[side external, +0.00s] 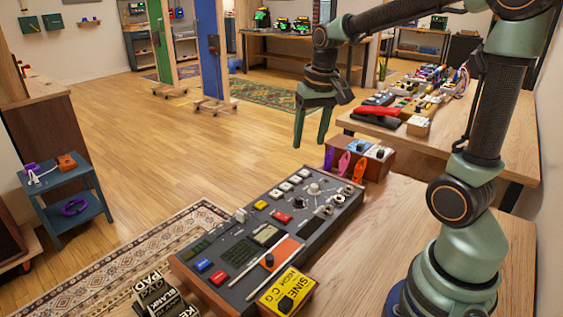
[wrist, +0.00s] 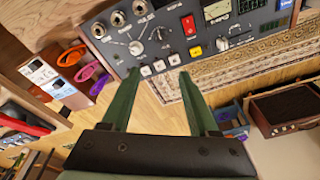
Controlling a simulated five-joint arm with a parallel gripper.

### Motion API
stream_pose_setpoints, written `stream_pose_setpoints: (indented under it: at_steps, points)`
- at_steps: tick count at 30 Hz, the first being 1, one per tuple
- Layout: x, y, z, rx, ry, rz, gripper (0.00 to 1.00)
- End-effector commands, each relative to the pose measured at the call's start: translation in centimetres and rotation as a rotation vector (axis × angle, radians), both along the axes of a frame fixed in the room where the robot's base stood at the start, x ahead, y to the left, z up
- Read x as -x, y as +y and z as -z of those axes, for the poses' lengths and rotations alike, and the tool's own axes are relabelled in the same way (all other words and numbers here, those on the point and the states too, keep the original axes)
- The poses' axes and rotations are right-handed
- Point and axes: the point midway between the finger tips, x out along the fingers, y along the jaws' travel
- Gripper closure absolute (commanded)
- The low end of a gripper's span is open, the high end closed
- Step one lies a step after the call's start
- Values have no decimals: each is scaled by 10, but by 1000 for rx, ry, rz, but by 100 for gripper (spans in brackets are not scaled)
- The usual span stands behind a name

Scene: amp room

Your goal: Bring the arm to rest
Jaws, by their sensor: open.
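My gripper (side external: 311,138) hangs from the raised arm in the side external view, with its green fingers pointing down. It is in the air beyond the far end of the grey control panel (side external: 245,268). In the wrist view my gripper (wrist: 160,75) has its two fingers spread apart with nothing between them. The panel (wrist: 205,58) shows beyond the fingertips there, with a row of white buttons near them. My arm is bent, its upper links rising to the top right of the side external view.
A yellow box (side external: 286,291) stands by the panel's near end. Purple, pink and orange clips (side external: 344,163) hang on a wooden box behind the panel. A bench (side external: 480,150) holds several pedals. A blue side cart (side external: 62,195) stands at left. The wooden floor in the middle is clear.

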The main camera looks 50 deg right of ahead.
Motion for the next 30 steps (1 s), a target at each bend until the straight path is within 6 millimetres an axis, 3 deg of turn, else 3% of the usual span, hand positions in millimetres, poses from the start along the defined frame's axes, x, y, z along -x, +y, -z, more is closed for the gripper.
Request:
stream_pose_setpoints:
  at_steps: [6,13,19,30]
  points:
    - [30,49,-21,53,-131,-216,39]
    - [59,85,-25,98,-248,-404,39]
    - [71,97,-23,117,-298,-480,39]
    - [72,98,-22,119,-301,-489,39]
